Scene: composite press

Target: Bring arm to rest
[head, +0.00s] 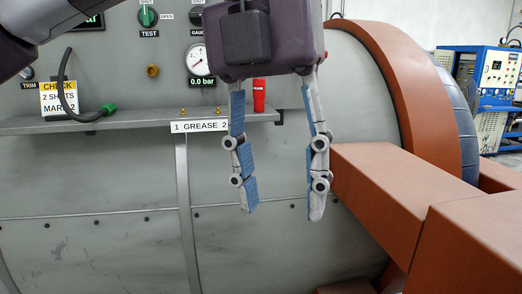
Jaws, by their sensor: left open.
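My left gripper (281,208) hangs in the upper middle of the head view with its fingers pointing down. Its two fingers, grey with blue pads, are spread apart with nothing between them. It hangs in front of the grey press body and hides part of the shelf and panel behind it. My left arm comes in from the upper left corner. My right gripper does not show.
A grey shelf (140,124) with a "1 GREASE 2" label runs behind the gripper. On it are a black hose (66,90) with a green end and a red canister (259,96). A gauge (199,60) reads 0.0 bar. Brown beams (385,190) fill the right.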

